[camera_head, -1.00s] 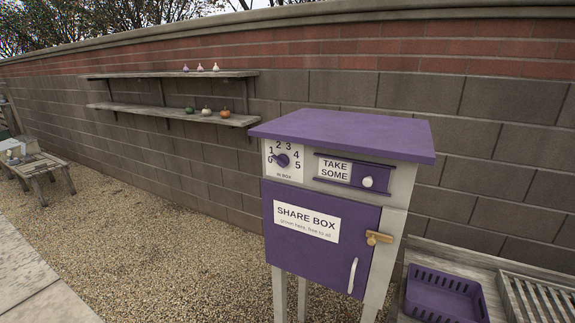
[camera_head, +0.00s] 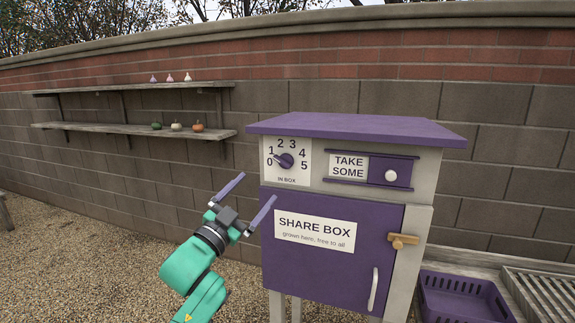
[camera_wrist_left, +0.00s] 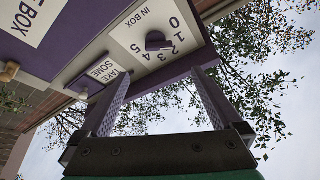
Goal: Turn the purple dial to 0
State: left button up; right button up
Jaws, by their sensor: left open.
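The purple dial (camera_head: 286,160) sits on a white numbered plate on the share box's upper left front. Its pointer is turned to the left, at about 1; the exact mark is hard to tell. It also shows upside down in the left wrist view (camera_wrist_left: 156,41), beyond the fingertips. My left gripper (camera_head: 257,187) is open and empty, in front of the box, below and left of the dial, not touching it. My right gripper is not in view.
The purple share box (camera_head: 322,246) has a door with a handle, a wooden latch (camera_head: 402,240) and a "TAKE SOME" slider with a white knob (camera_head: 390,175). A purple basket (camera_head: 462,299) stands at right. Wall shelves (camera_head: 135,128) hold small items. Gravel lies open at left.

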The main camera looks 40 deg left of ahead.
aim_at(281, 162)
pick_arm(q)
jog(key=p+x, duration=0.5)
jog(key=x, duration=0.6)
jog(key=shift+w+a+r, duration=0.1)
jog(key=shift+w+a, duration=0.05)
jog(key=shift+w, duration=0.5)
jog(key=c, duration=1.4)
